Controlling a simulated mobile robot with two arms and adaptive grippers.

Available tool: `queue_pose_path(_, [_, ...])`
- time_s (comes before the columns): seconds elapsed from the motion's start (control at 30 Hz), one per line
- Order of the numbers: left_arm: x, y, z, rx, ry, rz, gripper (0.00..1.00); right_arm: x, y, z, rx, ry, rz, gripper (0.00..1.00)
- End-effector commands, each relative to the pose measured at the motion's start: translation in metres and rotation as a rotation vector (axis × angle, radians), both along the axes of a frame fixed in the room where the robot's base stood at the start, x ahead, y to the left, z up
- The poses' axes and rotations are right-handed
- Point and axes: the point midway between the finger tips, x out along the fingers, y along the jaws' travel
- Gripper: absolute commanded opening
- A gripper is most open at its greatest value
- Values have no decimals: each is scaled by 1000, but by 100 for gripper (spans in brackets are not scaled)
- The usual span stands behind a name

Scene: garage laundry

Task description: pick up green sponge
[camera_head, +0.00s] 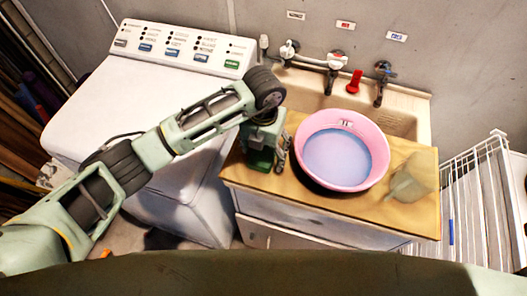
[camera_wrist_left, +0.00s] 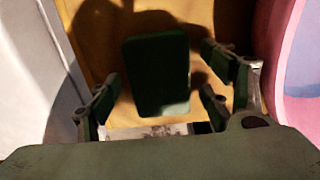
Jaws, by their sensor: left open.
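The green sponge (camera_wrist_left: 157,73) is a dark green block lying on the yellow-brown counter top in the left wrist view. In the head view the sponge (camera_head: 260,160) shows just under my left gripper (camera_head: 268,146), near the counter's left end. In the left wrist view the fingers of my left gripper (camera_wrist_left: 166,95) are spread, one on the left of the sponge and the others on its right, with gaps on both sides. The gripper is open and empty above the sponge. My right gripper is not in view.
A pink basin (camera_head: 308,128) stands on the counter (camera_head: 335,197) close to the right of the gripper. A white washing machine (camera_head: 110,105) is on the left.

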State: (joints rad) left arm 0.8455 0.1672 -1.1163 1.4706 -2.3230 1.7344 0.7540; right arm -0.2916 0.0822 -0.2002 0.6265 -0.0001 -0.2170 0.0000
Motion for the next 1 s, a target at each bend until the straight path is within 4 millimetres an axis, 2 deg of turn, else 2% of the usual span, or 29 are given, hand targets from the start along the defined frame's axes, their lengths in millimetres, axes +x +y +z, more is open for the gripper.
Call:
queue_pose_path(0.07, [0, 0, 0, 0, 0, 0, 71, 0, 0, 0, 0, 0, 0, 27])
queue_pose_path(0.4, [0, 0, 1, 0, 0, 0, 41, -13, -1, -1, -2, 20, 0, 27])
queue_pose_path(0.77, [1, 0, 4, -2, -2, 1, 41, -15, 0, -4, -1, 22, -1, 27])
queue_pose_path(0.87, [2, -1, 16, -2, -4, -1, 41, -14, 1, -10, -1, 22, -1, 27])
queue_pose_path(1.0, [2, -1, 43, -2, -6, -2, 41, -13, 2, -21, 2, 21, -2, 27])
